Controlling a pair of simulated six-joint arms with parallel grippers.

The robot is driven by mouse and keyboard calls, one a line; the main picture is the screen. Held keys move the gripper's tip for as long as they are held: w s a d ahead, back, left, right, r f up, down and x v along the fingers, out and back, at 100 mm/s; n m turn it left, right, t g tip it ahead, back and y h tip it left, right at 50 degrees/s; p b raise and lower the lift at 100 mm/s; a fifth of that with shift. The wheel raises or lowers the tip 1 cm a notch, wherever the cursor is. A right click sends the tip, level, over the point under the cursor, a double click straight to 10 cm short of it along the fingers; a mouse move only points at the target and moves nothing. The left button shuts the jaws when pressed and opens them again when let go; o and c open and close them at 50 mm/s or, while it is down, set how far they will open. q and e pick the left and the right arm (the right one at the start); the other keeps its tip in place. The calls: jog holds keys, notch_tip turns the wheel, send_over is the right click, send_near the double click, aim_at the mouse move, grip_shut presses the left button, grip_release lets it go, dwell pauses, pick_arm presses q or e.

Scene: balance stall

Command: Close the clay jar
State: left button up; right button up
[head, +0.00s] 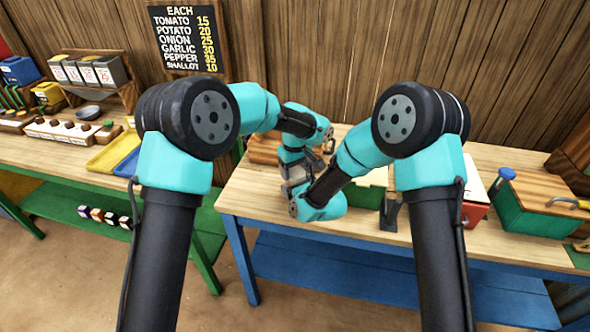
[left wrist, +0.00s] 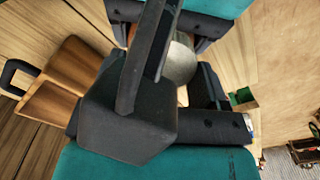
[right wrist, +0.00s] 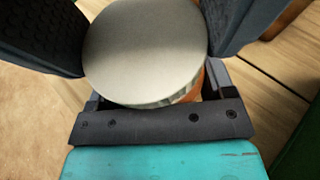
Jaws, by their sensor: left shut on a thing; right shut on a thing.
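A round pale grey lid (right wrist: 145,50) fills the middle of the right wrist view, seen from above. It is partly visible in the left wrist view (left wrist: 182,60). Just under its rim shows a strip of the orange-brown clay jar (right wrist: 192,95); the rest of the jar is hidden. I cannot tell whether the lid is fully seated. My left gripper (left wrist: 178,62) is shut on the lid, its dark fingers on either side. My right gripper (right wrist: 158,88) is shut on the jar below.
A green box with a wooden top (head: 545,192) stands at the table's right end. Another stall table (head: 85,160) with trays and goods is on the left. Bare tabletop (head: 255,190) shows at the front left.

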pick_arm(q)
jog(key=shift+c, duration=0.6)
jog(key=o, duration=1)
jog(key=shift+r, duration=2.3)
jog(key=shift+o, duration=0.7)
